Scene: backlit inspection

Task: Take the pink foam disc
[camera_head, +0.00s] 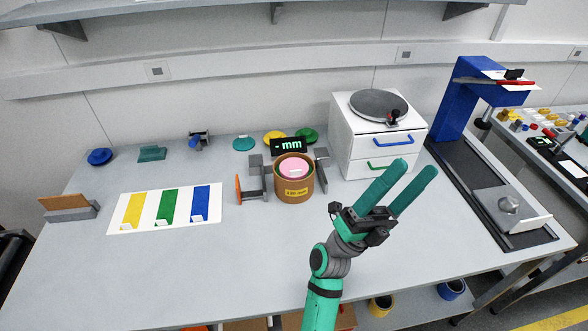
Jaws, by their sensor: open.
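My gripper (409,170) is open and empty, with two green fingers pointing up and right. It is to the right of the disc, in front of the white drawer unit (350,150) in the picture. How high it is above the table I cannot tell.
A grey measuring device with a "mm" display (289,146) flanks the container with grey jaws. A color-striped sheet (165,208) lies left. A blue stand (460,100) is at the right. The table's front middle is clear.

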